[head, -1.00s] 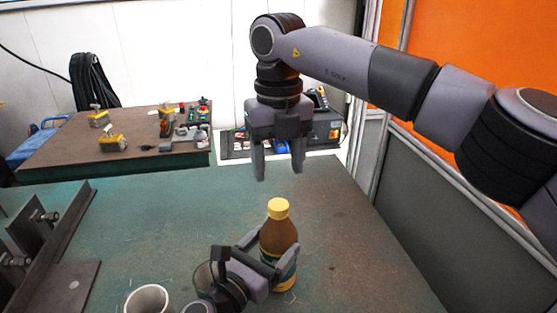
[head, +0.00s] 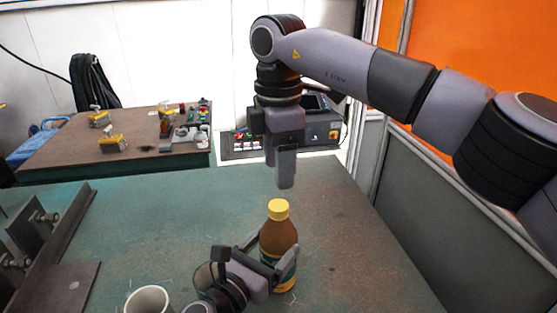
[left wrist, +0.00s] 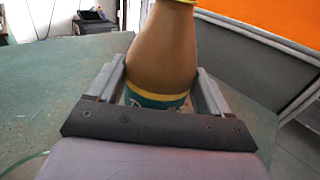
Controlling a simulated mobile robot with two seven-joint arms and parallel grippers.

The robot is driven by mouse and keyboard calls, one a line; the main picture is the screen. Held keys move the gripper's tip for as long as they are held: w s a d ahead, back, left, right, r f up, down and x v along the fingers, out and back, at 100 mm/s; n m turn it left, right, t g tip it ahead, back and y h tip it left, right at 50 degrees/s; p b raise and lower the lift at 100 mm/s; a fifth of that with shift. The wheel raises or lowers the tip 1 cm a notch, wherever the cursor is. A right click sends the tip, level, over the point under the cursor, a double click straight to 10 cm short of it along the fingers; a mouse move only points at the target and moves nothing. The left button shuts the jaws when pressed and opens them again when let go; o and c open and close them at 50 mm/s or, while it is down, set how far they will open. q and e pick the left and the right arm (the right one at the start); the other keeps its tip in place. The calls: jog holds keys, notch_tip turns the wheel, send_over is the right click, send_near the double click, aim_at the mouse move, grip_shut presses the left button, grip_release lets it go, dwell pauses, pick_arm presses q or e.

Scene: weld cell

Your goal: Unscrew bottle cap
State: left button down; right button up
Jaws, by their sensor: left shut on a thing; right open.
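A brown bottle (head: 279,240) with a yellow cap (head: 278,209) and a green label stands upright on the green table. My left gripper (head: 272,259) is shut on the bottle's lower body. In the left wrist view the bottle (left wrist: 162,50) sits between the two fingers of my left gripper (left wrist: 160,92), and only the edge of the cap shows at the top. My right gripper (head: 283,178) hangs pointing down above the cap, apart from it. It is open and empty, and its fingers nearly line up one behind the other in the head view.
A steel fixture (head: 45,240) is at the left. The table (head: 350,240) right of the bottle is clear. A brown table (head: 70,150) stands behind.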

aim_at(278, 205)
jog(key=m, duration=0.5)
jog(key=shift+f+m, duration=0.15)
jog(key=shift+m, duration=0.15)
jog(key=shift+f, duration=3.9)
